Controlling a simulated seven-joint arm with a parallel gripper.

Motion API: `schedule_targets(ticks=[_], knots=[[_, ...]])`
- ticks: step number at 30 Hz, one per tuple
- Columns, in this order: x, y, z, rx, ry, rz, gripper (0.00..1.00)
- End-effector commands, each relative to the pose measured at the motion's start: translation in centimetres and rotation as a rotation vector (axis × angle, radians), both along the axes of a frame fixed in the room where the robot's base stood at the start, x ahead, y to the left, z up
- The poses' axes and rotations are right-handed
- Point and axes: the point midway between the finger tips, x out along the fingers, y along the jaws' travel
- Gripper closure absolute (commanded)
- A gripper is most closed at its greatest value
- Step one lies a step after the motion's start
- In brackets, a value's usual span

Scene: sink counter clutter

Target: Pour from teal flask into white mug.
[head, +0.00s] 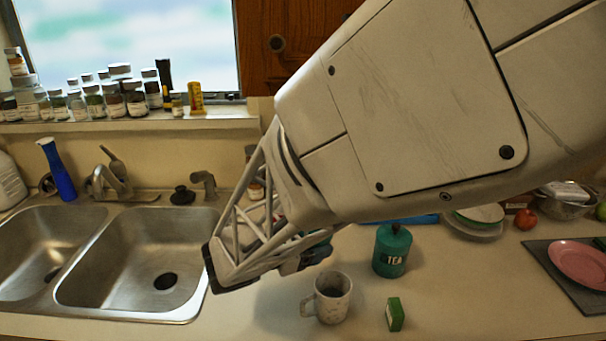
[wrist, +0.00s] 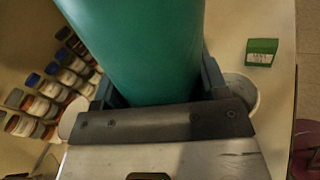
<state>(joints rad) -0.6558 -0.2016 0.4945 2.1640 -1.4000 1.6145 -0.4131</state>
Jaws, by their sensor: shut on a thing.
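The teal flask (wrist: 145,45) fills the upper middle of the wrist view, between the two fingers of my gripper (wrist: 155,85), which is shut on it. In the head view my arm hides most of the flask, and my gripper (head: 312,255) is above and slightly left of the white mug. The white mug (head: 328,305) stands upright on the counter with its handle to the left and a dark interior. In the wrist view it is partly hidden behind the right finger (wrist: 246,92). I cannot tell the flask's exact tilt or see its mouth.
A green TEA canister (head: 391,252) and a small green box (head: 395,314) stand right of the mug. A double sink (head: 140,265) is at left. Stacked plates (head: 475,225), a red fruit (head: 525,219) and a pink plate (head: 580,262) are at right. Several jars (head: 110,98) line the sill.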

Motion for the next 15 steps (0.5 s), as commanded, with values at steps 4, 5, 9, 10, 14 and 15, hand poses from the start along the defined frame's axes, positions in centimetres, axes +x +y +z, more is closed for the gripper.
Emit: schedule_targets(ticks=[4, 5, 9, 10, 14, 15], knots=[[-0.9, -0.8, -0.4, -0.062, 0.065, 0.001, 0.61], [-1.0, -1.0, -0.4, -0.074, 0.077, 0.001, 0.61], [-1.7, -1.7, -0.7, -0.125, 0.13, 0.0, 0.61], [-1.9, -1.8, -0.7, -0.134, 0.14, 0.0, 0.61], [-2.3, -2.2, -0.9, -0.165, 0.172, 0.001, 0.61], [-2.4, -2.3, -0.9, -0.171, 0.179, 0.001, 0.61]])
